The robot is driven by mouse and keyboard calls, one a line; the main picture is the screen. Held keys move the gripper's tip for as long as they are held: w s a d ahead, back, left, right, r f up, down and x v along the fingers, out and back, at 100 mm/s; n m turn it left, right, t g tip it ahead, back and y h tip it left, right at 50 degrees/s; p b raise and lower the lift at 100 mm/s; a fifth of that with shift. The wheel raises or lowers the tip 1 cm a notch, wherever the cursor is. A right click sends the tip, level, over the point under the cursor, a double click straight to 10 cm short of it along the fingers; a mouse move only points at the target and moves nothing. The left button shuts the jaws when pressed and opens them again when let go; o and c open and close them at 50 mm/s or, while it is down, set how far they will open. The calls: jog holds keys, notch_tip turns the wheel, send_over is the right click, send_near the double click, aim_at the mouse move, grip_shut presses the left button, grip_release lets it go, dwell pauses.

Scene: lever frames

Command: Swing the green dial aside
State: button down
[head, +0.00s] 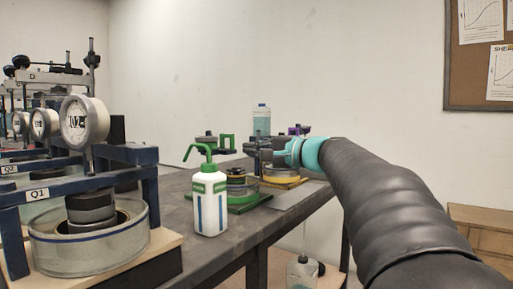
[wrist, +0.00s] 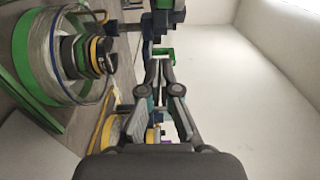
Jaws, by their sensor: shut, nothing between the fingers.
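My gripper (head: 248,147) reaches in from the right above the bench. Its fingers (wrist: 159,64) come together at the tips with nothing between them. Below is a green base (head: 248,204) with a clear ring and a dark cylinder, also seen in the wrist view (wrist: 25,75).
A white wash bottle (head: 209,205) with a green spout stands at the bench front. A white round gauge (head: 85,122) on a blue frame (head: 150,190) is at left. A yellow-based ring (head: 286,181) sits beneath my gripper. A clear bottle (head: 262,118) stands behind.

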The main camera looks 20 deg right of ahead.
jog(key=p+x, duration=0.1)
jog(key=x, duration=0.4)
jog(key=shift+a, duration=0.1)
jog(key=a, duration=0.3)
jog(key=shift+w, duration=0.4)
jog(key=shift+w+a, duration=0.1)
jog(key=shift+a, duration=0.4)
jog(key=shift+a+b, duration=0.5)
jog(key=shift+a, duration=0.1)
jog(key=shift+d, duration=0.15)
